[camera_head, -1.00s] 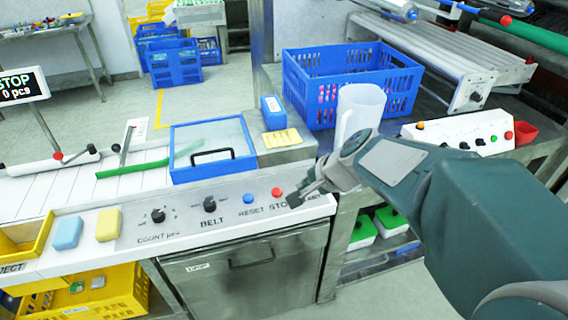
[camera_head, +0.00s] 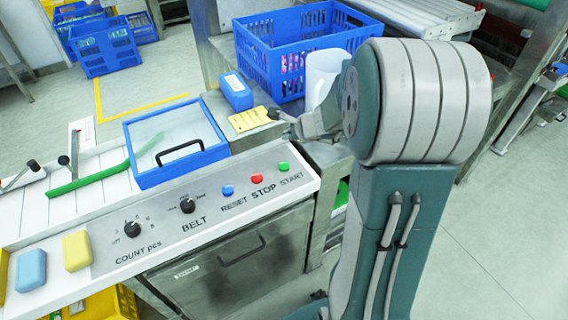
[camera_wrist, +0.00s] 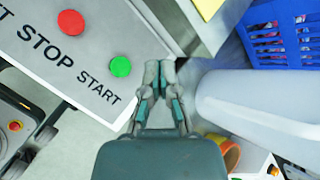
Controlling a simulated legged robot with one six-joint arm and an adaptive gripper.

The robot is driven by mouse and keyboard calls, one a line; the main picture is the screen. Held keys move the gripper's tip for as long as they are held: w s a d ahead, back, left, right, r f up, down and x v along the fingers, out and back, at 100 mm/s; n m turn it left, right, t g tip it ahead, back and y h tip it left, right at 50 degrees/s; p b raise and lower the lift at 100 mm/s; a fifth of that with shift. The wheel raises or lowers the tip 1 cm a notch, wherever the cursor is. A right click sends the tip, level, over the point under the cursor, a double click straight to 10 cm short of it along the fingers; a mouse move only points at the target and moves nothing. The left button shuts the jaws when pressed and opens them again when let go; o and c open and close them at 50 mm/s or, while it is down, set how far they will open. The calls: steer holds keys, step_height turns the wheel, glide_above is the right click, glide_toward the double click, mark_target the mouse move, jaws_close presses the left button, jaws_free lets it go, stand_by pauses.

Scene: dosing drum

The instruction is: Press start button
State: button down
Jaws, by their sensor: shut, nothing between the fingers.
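The green start button (camera_head: 283,166) sits at the right end of the white control panel (camera_head: 107,256), above the word START. It also shows in the wrist view (camera_wrist: 120,67), just left of my fingertips. The red stop button (camera_head: 257,179) and blue reset button (camera_head: 228,191) are to its left. My gripper (camera_head: 276,114) is above and behind the panel's right end in the head view, apart from the button.
A blue-framed clear lid (camera_head: 175,145) stands behind the panel. A yellow note (camera_head: 249,119) and a blue box (camera_head: 236,91) lie on the steel surface near my gripper. A white jug (camera_head: 322,75) and a blue crate (camera_head: 290,50) stand close behind it.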

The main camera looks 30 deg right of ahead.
mark_target(286, 165)
steer(key=f, duration=0.7)
steer(key=shift+a+f, duration=0.25)
steer(key=shift+f, duration=0.15)
steer(key=shift+a+f, duration=0.2)
steer(key=shift+f, duration=0.25)
steer(key=shift+d, duration=0.1)
steer(key=shift+f, duration=0.2)
stand_by(0.6)
steer(key=shift+f, duration=0.15)
